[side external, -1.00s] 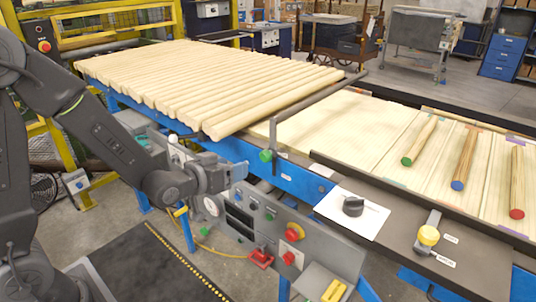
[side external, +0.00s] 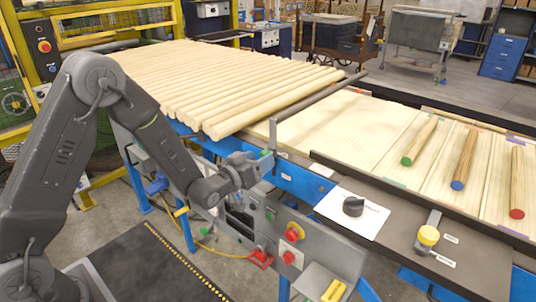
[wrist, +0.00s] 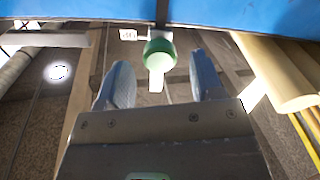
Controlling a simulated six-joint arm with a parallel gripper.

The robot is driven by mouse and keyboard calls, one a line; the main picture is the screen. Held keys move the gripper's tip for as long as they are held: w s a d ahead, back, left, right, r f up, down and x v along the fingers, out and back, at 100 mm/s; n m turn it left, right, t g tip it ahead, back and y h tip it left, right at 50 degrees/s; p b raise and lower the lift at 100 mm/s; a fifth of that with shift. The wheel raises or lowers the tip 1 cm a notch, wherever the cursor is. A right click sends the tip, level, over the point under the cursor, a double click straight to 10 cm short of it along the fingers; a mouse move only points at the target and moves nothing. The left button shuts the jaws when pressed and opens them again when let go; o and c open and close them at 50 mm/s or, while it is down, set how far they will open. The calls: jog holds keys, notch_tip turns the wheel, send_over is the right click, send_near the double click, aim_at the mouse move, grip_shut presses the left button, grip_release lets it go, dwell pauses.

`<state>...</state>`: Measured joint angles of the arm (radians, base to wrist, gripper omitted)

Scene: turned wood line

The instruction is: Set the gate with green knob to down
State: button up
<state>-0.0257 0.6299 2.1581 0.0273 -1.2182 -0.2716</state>
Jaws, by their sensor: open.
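The gate is a dark bar (side external: 322,97) across the right end of the row of light wooden rods. Its green knob sits at the bar's near end, by the blue rail; in the side view my gripper mostly covers it. In the wrist view the green knob (wrist: 158,55) shows at the top middle, in line with the gap between my fingertips. My gripper (side external: 263,164) is open at the knob. In the wrist view its two fingers (wrist: 160,66) stand either side of the knob, with visible gaps. I cannot tell how deep the knob sits between them.
The rods (side external: 215,85) lie on the sloping rack behind the gate. A control panel (side external: 290,240) with buttons is below the rail. Three colour-ended rods lie beyond.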

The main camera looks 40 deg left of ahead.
jog(key=shift+w, duration=2.15)
grip_shut()
